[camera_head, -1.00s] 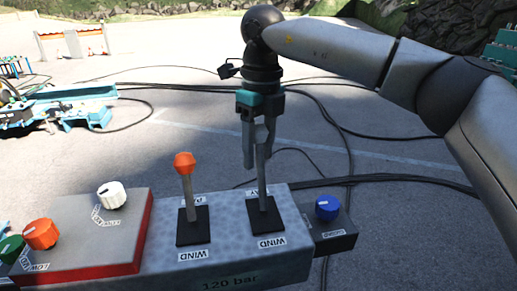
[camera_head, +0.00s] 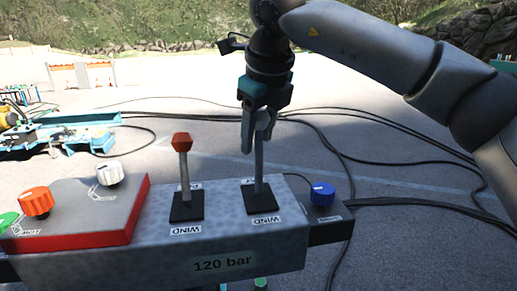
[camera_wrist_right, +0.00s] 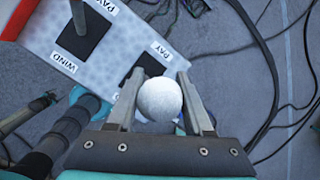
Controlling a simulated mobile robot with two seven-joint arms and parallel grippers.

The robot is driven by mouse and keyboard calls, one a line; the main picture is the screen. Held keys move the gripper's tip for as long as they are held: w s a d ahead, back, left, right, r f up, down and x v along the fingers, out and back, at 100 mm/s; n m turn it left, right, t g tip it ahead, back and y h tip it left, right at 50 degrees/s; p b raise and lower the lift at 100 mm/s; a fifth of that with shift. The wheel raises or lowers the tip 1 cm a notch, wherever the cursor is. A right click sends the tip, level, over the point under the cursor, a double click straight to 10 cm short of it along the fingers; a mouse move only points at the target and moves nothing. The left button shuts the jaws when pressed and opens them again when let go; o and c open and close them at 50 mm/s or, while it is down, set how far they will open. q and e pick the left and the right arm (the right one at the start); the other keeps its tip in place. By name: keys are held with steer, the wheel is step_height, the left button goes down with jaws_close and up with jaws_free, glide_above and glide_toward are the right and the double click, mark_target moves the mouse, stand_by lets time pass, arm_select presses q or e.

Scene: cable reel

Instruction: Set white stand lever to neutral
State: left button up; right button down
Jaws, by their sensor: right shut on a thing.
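The white stand lever (camera_head: 259,172) rises from a black square base on the grey control stand (camera_head: 220,245). It stands close to upright in the head view. My right gripper (camera_head: 257,145) is shut on its upper end from above. In the right wrist view the white round knob (camera_wrist_right: 159,99) sits between the two fingers of my right gripper (camera_wrist_right: 160,90). Its base and "PAY" label show just beyond the knob. An orange-red-topped lever (camera_head: 183,166) stands upright to the left, apart from my gripper. My left gripper is not in view.
A red-edged panel (camera_head: 140,212) with a white knob (camera_head: 110,173), an orange knob (camera_head: 36,202) and a green knob is at left. A blue knob (camera_head: 322,194) sits on a dark box at right. Black cables lie on the ground behind.

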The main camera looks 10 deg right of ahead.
steer(key=shift+s, duration=0.15)
steer(key=shift+c, duration=1.5)
jaws_free()
steer(key=v, duration=1.5)
steer(key=shift+p, duration=0.35)
steer(key=shift+s, duration=0.1)
